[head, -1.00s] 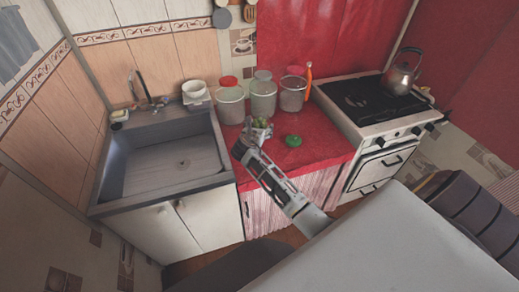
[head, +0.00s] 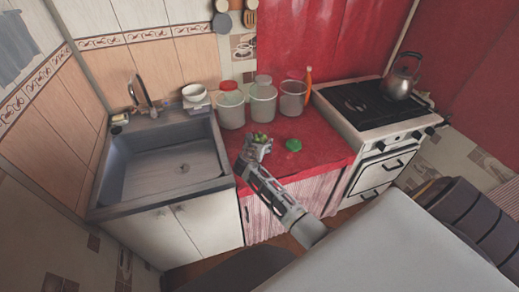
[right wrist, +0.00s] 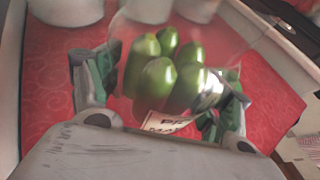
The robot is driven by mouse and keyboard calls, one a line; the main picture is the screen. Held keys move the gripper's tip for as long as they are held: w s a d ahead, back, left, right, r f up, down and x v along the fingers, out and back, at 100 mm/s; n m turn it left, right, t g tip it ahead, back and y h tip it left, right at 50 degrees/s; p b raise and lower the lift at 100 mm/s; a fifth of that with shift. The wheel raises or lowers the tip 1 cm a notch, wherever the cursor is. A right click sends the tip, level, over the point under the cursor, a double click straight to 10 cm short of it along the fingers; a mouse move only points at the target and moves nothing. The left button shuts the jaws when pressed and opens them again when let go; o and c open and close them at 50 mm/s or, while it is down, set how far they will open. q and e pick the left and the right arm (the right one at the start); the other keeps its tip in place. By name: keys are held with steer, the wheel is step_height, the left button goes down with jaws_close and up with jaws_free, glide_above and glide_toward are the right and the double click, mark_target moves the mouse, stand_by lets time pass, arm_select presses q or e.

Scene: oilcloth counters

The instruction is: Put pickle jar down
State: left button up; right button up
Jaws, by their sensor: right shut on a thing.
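The pickle jar (head: 261,138) is a clear glass with green pickles inside, over the front left part of the red counter. In the right wrist view, its pickles (right wrist: 165,75) and part of a printed label show between the fingers. My right gripper (right wrist: 160,95) is shut on the jar, one finger on each side; it also shows in the head view (head: 256,150). The jar's base is hidden, so I cannot tell whether it touches the counter. My left gripper is not in view.
A green lid (head: 293,145) lies on the red counter (head: 318,147), right of the jar. Several glass jars, such as the left one (head: 231,112), stand behind. The sink (head: 172,165) is left, the stove (head: 372,103) right. Some counter around the lid is clear.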

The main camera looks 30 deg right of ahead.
steer(key=shift+f, duration=1.7)
steer(key=shift+f, duration=0.1)
steer(key=o, duration=1.7)
steer(key=shift+c, duration=0.2)
steer(key=shift+f, duration=0.1)
steer(key=shift+s+a, duration=0.1)
steer(key=shift+v, duration=5.95)
